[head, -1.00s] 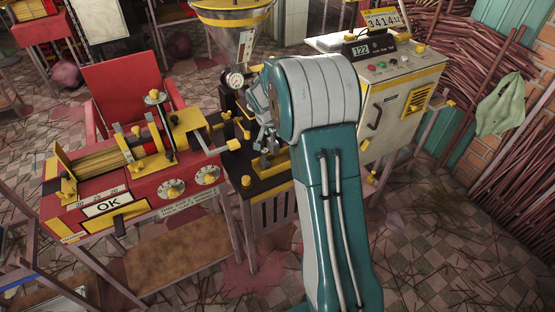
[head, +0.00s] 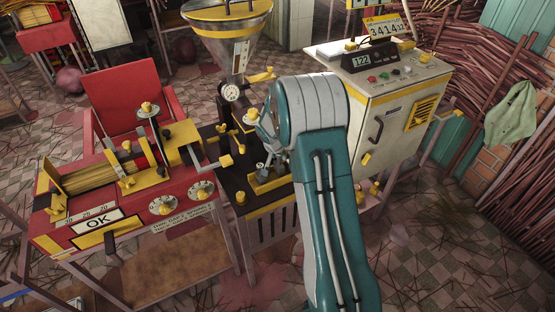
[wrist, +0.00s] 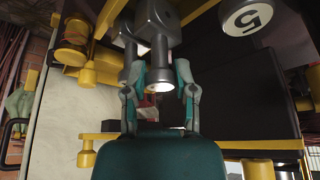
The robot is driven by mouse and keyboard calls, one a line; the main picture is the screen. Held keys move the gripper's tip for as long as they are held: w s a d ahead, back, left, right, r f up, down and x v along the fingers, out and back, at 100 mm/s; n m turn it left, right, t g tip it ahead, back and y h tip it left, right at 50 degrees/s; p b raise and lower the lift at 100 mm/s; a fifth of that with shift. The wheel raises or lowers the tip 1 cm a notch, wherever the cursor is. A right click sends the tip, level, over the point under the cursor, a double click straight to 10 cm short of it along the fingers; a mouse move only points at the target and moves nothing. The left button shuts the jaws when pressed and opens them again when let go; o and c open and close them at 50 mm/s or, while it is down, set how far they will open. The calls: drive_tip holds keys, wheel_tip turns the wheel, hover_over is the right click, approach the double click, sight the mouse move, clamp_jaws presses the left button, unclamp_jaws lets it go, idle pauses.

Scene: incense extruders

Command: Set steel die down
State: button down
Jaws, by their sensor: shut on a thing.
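In the wrist view, my gripper (wrist: 159,75) has its two teal-and-grey fingers closed on a grey steel cylinder, the steel die (wrist: 160,68). A wider grey metal part shows just beyond it, and I cannot tell if they touch. In the head view, my gripper is mostly hidden behind my teal wrist. A small grey steel piece (head: 262,172) shows beside it, low over the yellow-edged part of the dark bench (head: 226,178); I cannot tell whether it is the die or a fingertip.
A grey round piece marked 5 (wrist: 247,18) is close by in the wrist view. A pressure gauge (head: 231,93) and hopper (head: 228,35) stand behind the bench. The red machine (head: 120,205) is left, the cream control cabinet (head: 385,115) right.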

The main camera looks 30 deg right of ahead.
drive_tip(key=shift+f, duration=0.8)
drive_tip(key=shift+a, duration=0.85)
drive_tip(key=c, duration=0.6)
unclamp_jaws()
drive_tip(key=shift+o, duration=0.9)
drive_tip(key=shift+d, duration=0.1)
drive_tip(key=shift+d+f, duration=0.1)
drive_tip(key=shift+d, duration=0.45)
drive_tip(key=shift+a+r, duration=0.3)
drive_tip(key=shift+r, duration=0.05)
drive_tip(key=s+a+r+n, duration=0.1)
drive_tip(key=s+a+r, duration=0.35)
drive_tip(key=r, duration=0.55)
drive_tip(key=s+a+r+n, duration=0.1)
drive_tip(key=s+a+r, duration=0.2)
drive_tip(key=s+r, duration=0.45)
drive_tip(key=s+a+r+n+t+y, duration=0.1)
drive_tip(key=s+a+r+n, duration=0.2)
drive_tip(key=s, duration=0.8)
drive_tip(key=s+a+r+n+t+y, duration=0.1)
drive_tip(key=s+a+r+n+y, duration=0.1)
drive_tip(key=s+a+r, duration=0.4)
drive_tip(key=s+n, duration=0.1)
drive_tip(key=s, duration=0.4)
drive_tip(key=shift+s+a+r+n, duration=0.15)
drive_tip(key=shift+a+r+n, duration=0.15)
drive_tip(key=shift+r, duration=0.05)
